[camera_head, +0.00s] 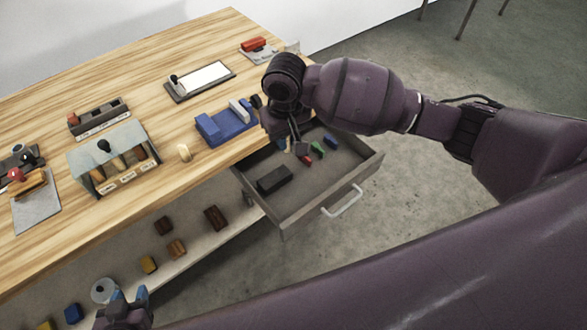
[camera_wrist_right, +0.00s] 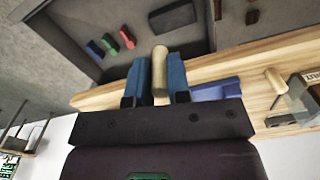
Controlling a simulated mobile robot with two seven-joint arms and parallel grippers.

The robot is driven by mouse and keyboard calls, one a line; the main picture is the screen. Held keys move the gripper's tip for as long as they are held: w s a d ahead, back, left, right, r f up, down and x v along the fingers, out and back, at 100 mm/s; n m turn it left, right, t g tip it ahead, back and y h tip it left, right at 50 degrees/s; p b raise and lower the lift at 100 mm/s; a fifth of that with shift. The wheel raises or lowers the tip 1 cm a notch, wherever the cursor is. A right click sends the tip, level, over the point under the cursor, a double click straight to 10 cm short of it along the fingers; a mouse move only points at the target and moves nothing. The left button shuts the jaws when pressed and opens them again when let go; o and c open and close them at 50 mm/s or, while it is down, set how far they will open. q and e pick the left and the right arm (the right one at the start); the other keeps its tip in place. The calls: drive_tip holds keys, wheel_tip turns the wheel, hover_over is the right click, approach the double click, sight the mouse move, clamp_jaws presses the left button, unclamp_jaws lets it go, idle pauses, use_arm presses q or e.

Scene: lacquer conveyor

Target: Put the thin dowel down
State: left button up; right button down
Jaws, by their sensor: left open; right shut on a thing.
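My right gripper (camera_wrist_right: 160,85) is shut on a pale wooden dowel (camera_wrist_right: 160,68), which sits between its two blue fingers in the right wrist view. In the head view my right gripper (camera_head: 291,143) is over the back part of the open grey drawer (camera_head: 310,202), by the table edge. The held dowel is hard to make out there. A second pale wooden piece (camera_head: 184,152) lies on the table; it also shows in the wrist view (camera_wrist_right: 276,80). My left gripper (camera_head: 127,303) is open and empty at the lower left.
The drawer holds a black block (camera_head: 274,179) and small red, green (camera_head: 317,149) and blue (camera_head: 331,140) pieces; its front floor is bare. A blue tray (camera_head: 228,127) stands near the table edge. A compartment box (camera_head: 113,158) stands further left. Blocks lie on the lower shelf (camera_head: 190,262).

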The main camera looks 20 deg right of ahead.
wheel_tip(320, 180, down, 16)
drive_tip(key=shift+r+b, duration=0.25)
drive_tip(key=shift+b, duration=0.9)
wheel_tip(320, 180, down, 4)
drive_tip(key=shift+r+b, duration=0.1)
drive_tip(key=shift+b, duration=0.35)
drive_tip(key=shift+f, duration=0.25)
drive_tip(key=c, duration=1.1)
unclamp_jaws()
drive_tip(key=shift+r, duration=0.1)
wheel_tip(320, 180, up, 12)
drive_tip(key=shift+r+p, duration=0.1)
drive_tip(key=shift+p, duration=1.05)
